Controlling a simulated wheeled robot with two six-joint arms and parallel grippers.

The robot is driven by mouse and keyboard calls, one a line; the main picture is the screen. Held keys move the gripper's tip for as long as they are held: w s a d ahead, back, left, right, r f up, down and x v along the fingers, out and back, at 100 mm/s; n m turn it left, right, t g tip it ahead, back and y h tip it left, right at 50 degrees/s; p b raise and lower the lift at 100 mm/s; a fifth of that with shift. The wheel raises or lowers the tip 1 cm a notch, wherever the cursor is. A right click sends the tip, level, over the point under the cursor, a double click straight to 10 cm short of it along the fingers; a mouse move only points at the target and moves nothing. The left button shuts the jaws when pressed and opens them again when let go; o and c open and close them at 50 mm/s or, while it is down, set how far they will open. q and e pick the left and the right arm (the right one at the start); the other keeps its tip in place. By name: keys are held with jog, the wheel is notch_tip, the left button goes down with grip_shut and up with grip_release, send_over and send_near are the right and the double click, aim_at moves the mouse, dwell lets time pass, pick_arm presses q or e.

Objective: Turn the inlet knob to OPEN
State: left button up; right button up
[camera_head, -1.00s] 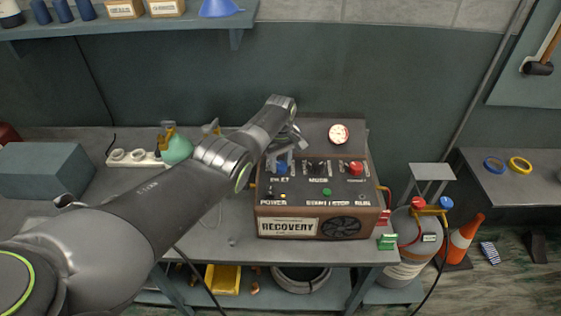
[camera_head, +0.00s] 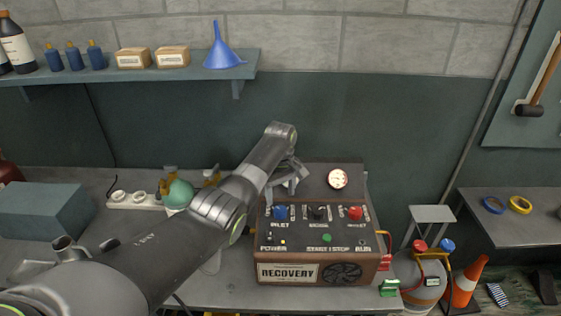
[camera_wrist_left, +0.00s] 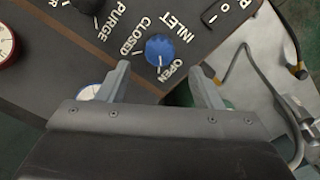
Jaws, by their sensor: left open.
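The blue inlet knob (camera_head: 280,212) is on the sloped top panel of the brown recovery machine (camera_head: 275,252). In the left wrist view the knob (camera_wrist_left: 159,48) sits between the printed words CLOSED and OPEN. A small pale mark shows on its lower edge, but I cannot tell its exact setting. My left gripper (camera_head: 296,178) is open and empty, behind and above the knob in the head view. In the wrist view its fingertips (camera_wrist_left: 159,68) stand apart, to either side of and short of the knob, not touching it. My right gripper is out of view.
Beside the inlet knob are a black knob (camera_head: 317,212) and a red knob (camera_head: 355,213). A round gauge (camera_head: 338,179) stands behind them. A power strip (camera_head: 133,200) and a blue-grey box (camera_head: 45,210) are on the left. A grey tank (camera_head: 420,285) stands right of the bench.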

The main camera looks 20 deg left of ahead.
aim_at(280, 210)
pick_arm(q)
notch_tip(280, 210, up, 11)
jog(key=b, duration=0.2)
jog(key=shift+b, duration=0.35)
